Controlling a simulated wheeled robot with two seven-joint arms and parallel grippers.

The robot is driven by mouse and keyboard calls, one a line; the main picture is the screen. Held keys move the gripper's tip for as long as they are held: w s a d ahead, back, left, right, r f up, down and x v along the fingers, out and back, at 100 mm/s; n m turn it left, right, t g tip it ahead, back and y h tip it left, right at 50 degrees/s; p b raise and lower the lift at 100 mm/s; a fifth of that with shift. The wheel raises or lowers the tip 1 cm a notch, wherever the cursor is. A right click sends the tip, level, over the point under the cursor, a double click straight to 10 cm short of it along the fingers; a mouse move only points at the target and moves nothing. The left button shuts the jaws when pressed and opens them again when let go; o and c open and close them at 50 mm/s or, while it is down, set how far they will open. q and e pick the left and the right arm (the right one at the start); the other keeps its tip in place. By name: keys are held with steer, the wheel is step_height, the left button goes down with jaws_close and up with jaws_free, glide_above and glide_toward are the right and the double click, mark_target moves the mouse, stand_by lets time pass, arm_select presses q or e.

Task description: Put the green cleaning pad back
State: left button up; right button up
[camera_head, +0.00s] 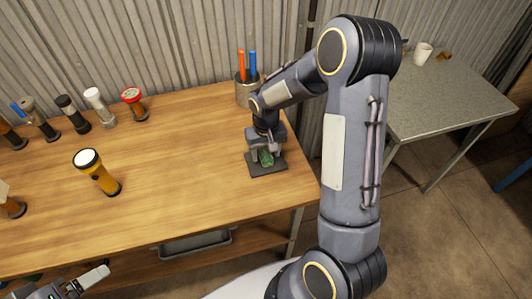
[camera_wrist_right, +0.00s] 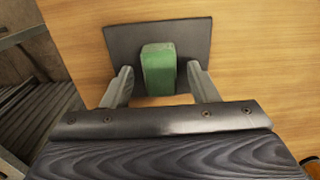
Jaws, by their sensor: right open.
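The green cleaning pad (camera_head: 266,158) is a small green block at the right end of the wooden table. It stands on a dark square mat (camera_head: 264,170); in the wrist view the pad (camera_wrist_right: 159,70) is on the mat (camera_wrist_right: 190,36) too. My right gripper (camera_head: 265,150) is over the mat, pointing down. Its two fingers are open, one on each side of the pad, with a gap on both sides in the wrist view. My left gripper (camera_head: 85,281) is at the bottom left, partly cut off by the frame edge; its opening is unclear.
A pot (camera_head: 247,92) with orange and blue pens stands behind my right gripper. A yellow torch (camera_head: 100,175) stands upright on the left, with several more torches behind it. The middle of the wooden table (camera_head: 180,160) is clear. A grey table (camera_head: 440,95) stands at right.

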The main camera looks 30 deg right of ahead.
mark_target(266, 155)
step_height(266, 155, up, 10)
steer(key=s+a+r+t+y, duration=0.2)
steer(key=s+r+t, duration=0.1)
steer(key=s+r, duration=0.65)
steer(key=s+a+f+n+t+y, duration=0.1)
steer(key=s+a, duration=0.4)
steer(key=s, duration=0.7)
steer(key=shift+s+a+t+y, duration=0.15)
steer(key=shift+s+t+y, duration=0.2)
steer(key=shift+t, duration=0.45)
